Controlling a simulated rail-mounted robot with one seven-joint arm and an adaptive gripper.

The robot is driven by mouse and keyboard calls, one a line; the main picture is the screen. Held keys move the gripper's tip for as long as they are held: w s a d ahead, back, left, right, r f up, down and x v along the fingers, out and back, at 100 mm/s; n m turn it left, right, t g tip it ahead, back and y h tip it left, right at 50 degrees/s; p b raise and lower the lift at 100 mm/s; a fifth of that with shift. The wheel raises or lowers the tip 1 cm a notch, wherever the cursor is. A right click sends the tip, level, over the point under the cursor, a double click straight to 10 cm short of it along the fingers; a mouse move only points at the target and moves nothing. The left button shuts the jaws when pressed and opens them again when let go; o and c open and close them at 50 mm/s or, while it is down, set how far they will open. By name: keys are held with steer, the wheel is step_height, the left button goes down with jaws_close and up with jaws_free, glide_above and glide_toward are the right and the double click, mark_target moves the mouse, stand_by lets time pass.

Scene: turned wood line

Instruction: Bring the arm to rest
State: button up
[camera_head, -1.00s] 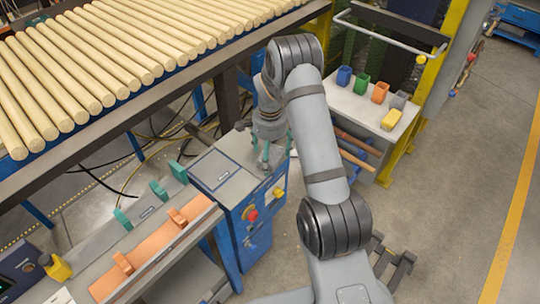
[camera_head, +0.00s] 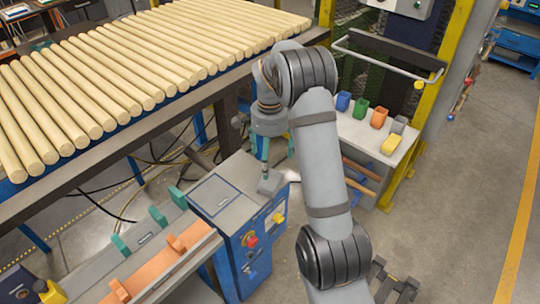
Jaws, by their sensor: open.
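My arm reaches up from the bottom of the head view and bends over toward the blue cabinet. My gripper (camera_head: 277,155) points down with its teal fingers apart, above the back right corner of the cabinet's grey top (camera_head: 215,196). A small grey object (camera_head: 270,184) stands on that top just below the fingers. The fingers look clear of it, though the gap is hard to judge.
A rack of pale wooden rods (camera_head: 110,85) lies behind on the left. A grey table (camera_head: 365,132) with coloured cups and a yellow block (camera_head: 391,144) stands right of my arm. Orange and teal holders line the bench (camera_head: 140,262) at lower left. Open floor lies at right.

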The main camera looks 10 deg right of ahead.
mark_target(270, 184)
steer(key=shift+r, duration=0.5)
steer(key=shift+f, duration=0.1)
step_height(270, 184, down, 11)
steer(key=shift+s+f, duration=0.1)
steer(key=shift+f, duration=0.1)
steer(key=r, duration=0.4)
steer(key=shift+s+d+b, duration=0.15)
steer(key=shift+s+b, duration=0.05)
steer(key=shift+b, duration=0.2)
steer(key=shift+s+d+r, duration=0.25)
steer(key=shift+s, duration=0.15)
